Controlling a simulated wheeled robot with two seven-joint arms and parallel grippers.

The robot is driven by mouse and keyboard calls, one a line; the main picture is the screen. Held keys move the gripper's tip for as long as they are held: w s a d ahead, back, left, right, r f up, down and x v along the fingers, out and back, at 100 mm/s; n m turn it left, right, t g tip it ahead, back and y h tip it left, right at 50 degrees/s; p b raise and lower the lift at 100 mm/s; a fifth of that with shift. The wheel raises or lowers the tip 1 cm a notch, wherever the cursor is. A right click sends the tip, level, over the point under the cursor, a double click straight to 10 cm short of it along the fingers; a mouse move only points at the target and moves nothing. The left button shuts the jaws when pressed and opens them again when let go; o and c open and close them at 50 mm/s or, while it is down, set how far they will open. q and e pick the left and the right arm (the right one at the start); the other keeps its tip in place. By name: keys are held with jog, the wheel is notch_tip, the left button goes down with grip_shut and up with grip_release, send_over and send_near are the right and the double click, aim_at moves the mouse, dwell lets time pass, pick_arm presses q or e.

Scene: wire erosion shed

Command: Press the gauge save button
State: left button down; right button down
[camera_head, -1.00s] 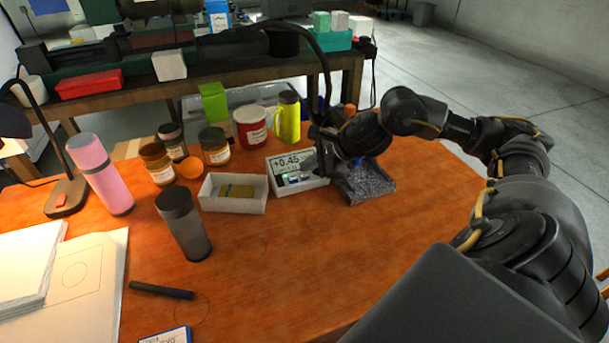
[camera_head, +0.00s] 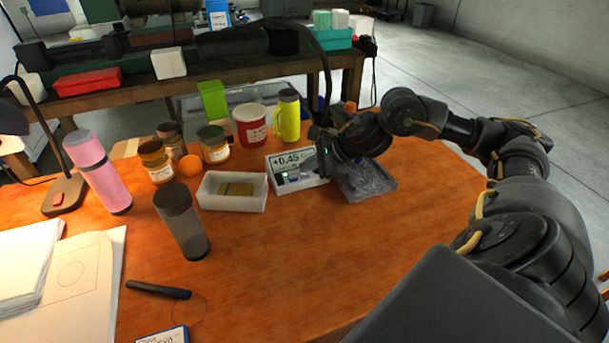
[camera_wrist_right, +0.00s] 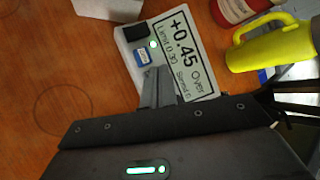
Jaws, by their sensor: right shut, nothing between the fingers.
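The gauge (camera_head: 286,179) is a white box with a tilted display, standing on the wooden table. In the right wrist view the gauge (camera_wrist_right: 184,22) reads "+0.45 Over, Limit 0.30"; a smaller "Saved" line is hard to read. Beside the display are a blue button (camera_wrist_right: 140,57), a dark square (camera_wrist_right: 134,33) and a small lit green spot (camera_wrist_right: 153,44). My right gripper (camera_wrist_right: 156,70) is shut and empty, its fingertips over the gauge's lower edge, close to the blue button. Contact cannot be told. In the head view my right gripper (camera_head: 325,160) partly covers the gauge. My left gripper is not in view.
A white tray (camera_head: 232,205) stands left of the gauge, a grey speckled block (camera_head: 368,183) right of it. A yellow mug (camera_head: 288,118) and red jar (camera_head: 250,126) stand behind. A dark tumbler (camera_head: 181,222) stands at front left. The table in front of the gauge is clear.

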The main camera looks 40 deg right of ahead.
aim_at(309, 174)
jog(key=shift+f+b, duration=0.4)
jog(key=shift+b, duration=0.1)
dwell(0.6)
jog(key=shift+r, duration=0.1)
jog(key=shift+r+p, duration=0.55)
jog(key=shift+r, duration=0.15)
jog(key=shift+r+p, duration=1.95)
jog(key=shift+r, duration=0.6)
